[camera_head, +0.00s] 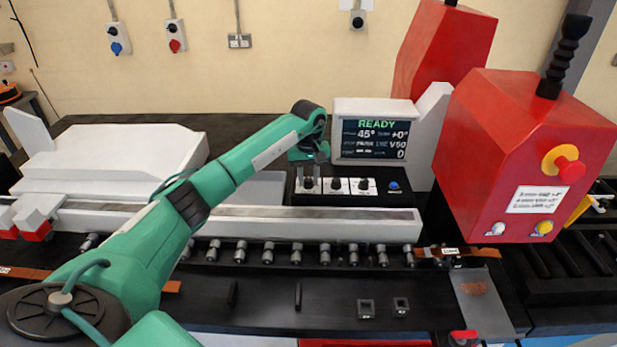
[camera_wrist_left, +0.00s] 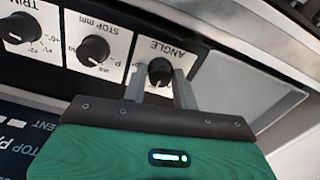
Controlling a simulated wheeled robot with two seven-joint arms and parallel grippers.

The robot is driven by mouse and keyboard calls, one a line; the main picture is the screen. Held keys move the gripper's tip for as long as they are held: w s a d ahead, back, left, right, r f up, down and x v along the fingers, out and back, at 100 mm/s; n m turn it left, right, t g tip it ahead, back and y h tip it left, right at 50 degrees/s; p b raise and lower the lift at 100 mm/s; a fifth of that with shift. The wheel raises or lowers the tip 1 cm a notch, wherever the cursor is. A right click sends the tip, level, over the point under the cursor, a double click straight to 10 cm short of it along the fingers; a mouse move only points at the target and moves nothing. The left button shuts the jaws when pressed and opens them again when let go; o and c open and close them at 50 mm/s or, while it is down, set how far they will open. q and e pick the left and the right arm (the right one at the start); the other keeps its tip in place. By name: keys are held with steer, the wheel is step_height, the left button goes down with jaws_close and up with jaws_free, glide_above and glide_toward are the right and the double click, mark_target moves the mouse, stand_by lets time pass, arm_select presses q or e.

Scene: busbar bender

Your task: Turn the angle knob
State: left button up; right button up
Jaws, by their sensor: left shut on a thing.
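The angle knob (camera_wrist_left: 159,71) is a black round knob on a white plate marked ANGLE in the left wrist view. My left gripper (camera_wrist_left: 160,85) has its two grey fingers on either side of this knob and is shut on it. In the head view my left gripper (camera_head: 308,180) reaches down to the leftmost knob of the control panel (camera_head: 350,201) and partly hides it. The display (camera_head: 376,138) above the panel reads READY and 45°. My right gripper is in neither view.
The stop knob (camera_wrist_left: 93,50) and trim knob (camera_wrist_left: 18,28) sit beside the angle knob. A blue button (camera_head: 394,186) is at the panel's right. A red machine head (camera_head: 515,160) with a red stop button stands to the right. A row of metal rollers (camera_head: 297,252) runs in front.

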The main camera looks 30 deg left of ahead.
arm_select(q)
steer(key=n+b, duration=0.2)
steer(key=n, duration=0.1)
steer(key=shift+f+b, duration=0.15)
steer(key=shift+b, duration=0.2)
steer(key=n+b, duration=0.2)
steer(key=n, duration=0.1)
steer(key=shift+n, duration=0.3)
steer(key=n+b, duration=0.1)
steer(key=n, duration=0.3)
steer(key=shift+n, duration=0.3)
steer(key=shift+r+n+b, duration=0.2)
steer(key=shift+n+b, duration=0.5)
steer(key=shift+n, duration=1.6)
steer(key=o, duration=1)
steer(key=shift+c, duration=0.2)
